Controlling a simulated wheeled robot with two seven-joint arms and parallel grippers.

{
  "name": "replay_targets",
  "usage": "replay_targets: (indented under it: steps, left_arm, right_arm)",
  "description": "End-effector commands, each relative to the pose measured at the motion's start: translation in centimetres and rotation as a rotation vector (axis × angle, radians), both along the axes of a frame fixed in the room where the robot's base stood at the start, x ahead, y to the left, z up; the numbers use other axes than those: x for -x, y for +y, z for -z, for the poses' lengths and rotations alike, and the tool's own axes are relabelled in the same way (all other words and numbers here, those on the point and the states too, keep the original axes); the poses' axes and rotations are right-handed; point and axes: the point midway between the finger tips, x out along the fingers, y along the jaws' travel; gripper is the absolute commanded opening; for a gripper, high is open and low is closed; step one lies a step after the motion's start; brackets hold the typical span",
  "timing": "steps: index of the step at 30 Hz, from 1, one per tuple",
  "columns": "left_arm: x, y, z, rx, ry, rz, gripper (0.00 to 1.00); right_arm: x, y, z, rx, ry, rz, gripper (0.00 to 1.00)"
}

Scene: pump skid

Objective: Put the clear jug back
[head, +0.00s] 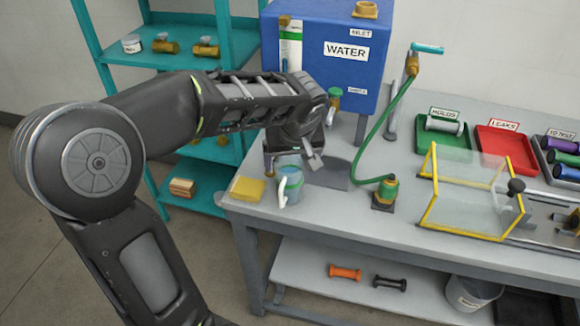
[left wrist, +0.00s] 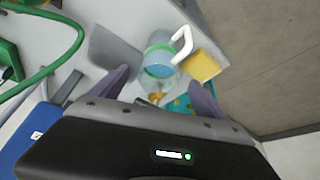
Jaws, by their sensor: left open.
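The clear jug (head: 291,187) has a bluish tint, a green rim band and a white handle. It stands on the bench near its front left corner, beside a yellow block (head: 247,190). My left gripper (head: 292,160) is open and empty just above and behind the jug. In the left wrist view the jug (left wrist: 159,60) shows just beyond the open fingers (left wrist: 158,95), its handle toward the yellow block. I cannot tell whether a finger touches it. My right gripper is out of view.
A blue WATER tank (head: 325,50) stands behind my left gripper. A grey patch (head: 338,178) lies right of the jug. A green hose runs to a brass fitting (head: 386,193). A yellow-framed clear guard (head: 465,190) and trays stand to the right. A teal shelf (head: 110,45) is at left.

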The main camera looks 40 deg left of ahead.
Motion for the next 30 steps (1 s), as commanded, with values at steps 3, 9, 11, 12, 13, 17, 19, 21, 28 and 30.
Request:
replay_targets:
  steps: [3,9,11,12,13,17,19,21,28,30]
  left_arm:
    - [0.6,-0.7,-2.5,-0.001,-0.006,0.001,0.85]
    - [1.6,-1.6,-5.7,-0.001,-0.003,0.001,0.85]
    - [1.8,-1.8,-6.2,0.0,-0.003,0.001,0.85]
    - [1.9,-1.9,-6.5,0.0,-0.002,0.002,0.85]
    - [1.9,-1.9,-6.6,0.0,-0.002,0.002,0.85]
    - [2.0,-2.0,-6.8,0.001,0.0,0.001,0.85]
    - [2.0,-2.0,-6.8,0.0,0.001,0.001,0.85]
    - [2.0,-2.0,-6.8,0.0,0.0,0.001,0.85]
    - [2.0,-2.0,-6.8,0.0,0.0,0.001,0.85]
    - [2.0,-2.0,-6.7,0.0,0.0,0.001,0.85]
  right_arm:
    - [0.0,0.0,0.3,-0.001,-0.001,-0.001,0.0]
    - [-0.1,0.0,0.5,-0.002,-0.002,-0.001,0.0]
    - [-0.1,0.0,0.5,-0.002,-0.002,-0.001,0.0]
    - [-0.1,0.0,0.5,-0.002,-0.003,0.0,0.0]
    - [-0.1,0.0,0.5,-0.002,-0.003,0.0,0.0]
    - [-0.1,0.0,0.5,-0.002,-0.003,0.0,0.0]
    - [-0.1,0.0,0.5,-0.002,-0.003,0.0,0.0]
    - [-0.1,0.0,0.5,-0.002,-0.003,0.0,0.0]
    - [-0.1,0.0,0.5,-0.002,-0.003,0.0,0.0]
    - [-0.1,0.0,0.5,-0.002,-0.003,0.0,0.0]
